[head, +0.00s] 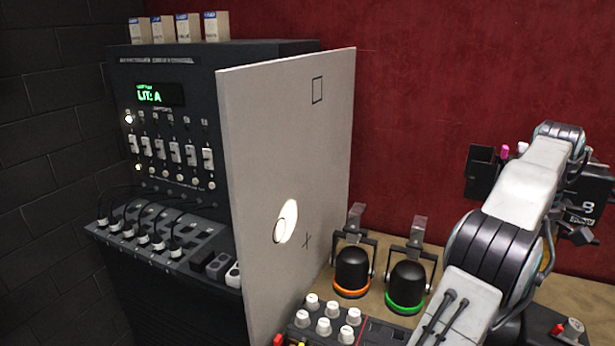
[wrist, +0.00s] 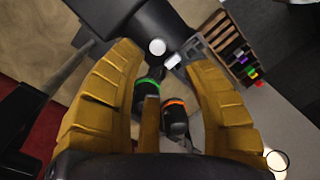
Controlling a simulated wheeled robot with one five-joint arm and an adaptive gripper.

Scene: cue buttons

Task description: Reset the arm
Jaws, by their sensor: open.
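My arm is raised at the right of the head view, bent at its joints over the bench. My gripper (wrist: 165,58) shows in the wrist view as two yellow, ribbed fingers spread wide apart. I see nothing held between them. Beyond and below the fingers are two black lamps, one with a green ring (wrist: 148,88) and one with an orange ring (wrist: 175,118). In the head view the orange-ringed lamp (head: 351,270) and the green-ringed lamp (head: 407,284) stand side by side, left of my arm. The gripper itself cannot be made out in the head view.
A pale upright panel (head: 325,150) with a bright light spot stands between the lamps and a dark console (head: 230,55) reading "LIT: A". A knob box (head: 325,322) sits at the front. A wooden rack (wrist: 215,30) with coloured items shows in the wrist view.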

